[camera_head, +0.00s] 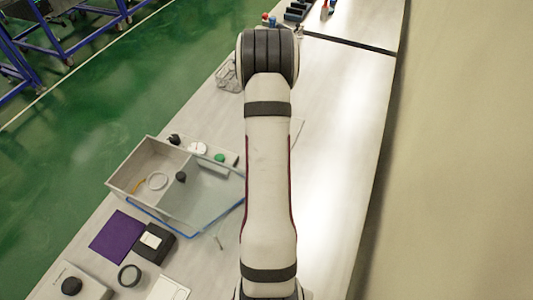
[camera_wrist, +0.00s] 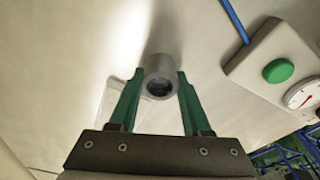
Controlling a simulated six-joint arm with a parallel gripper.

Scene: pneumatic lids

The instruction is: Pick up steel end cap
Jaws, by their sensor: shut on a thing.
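The steel end cap (camera_wrist: 159,78) is a short grey cylinder with a dark round opening facing the camera in the wrist view. My gripper (camera_wrist: 160,86) has green fingers, one on each side of the cap, and is shut on it. A pale surface lies behind the cap; I cannot tell how far off it is. In the head view my arm covers the gripper, and the cap is not visible.
A green-button box (camera_wrist: 278,70) with a gauge (camera_wrist: 302,94) is at right in the wrist view. In the head view, a grey bin (camera_head: 126,190) holds small parts. A purple mat (camera_head: 117,236), black box (camera_head: 153,243) and dark ring (camera_head: 130,275) lie nearer.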

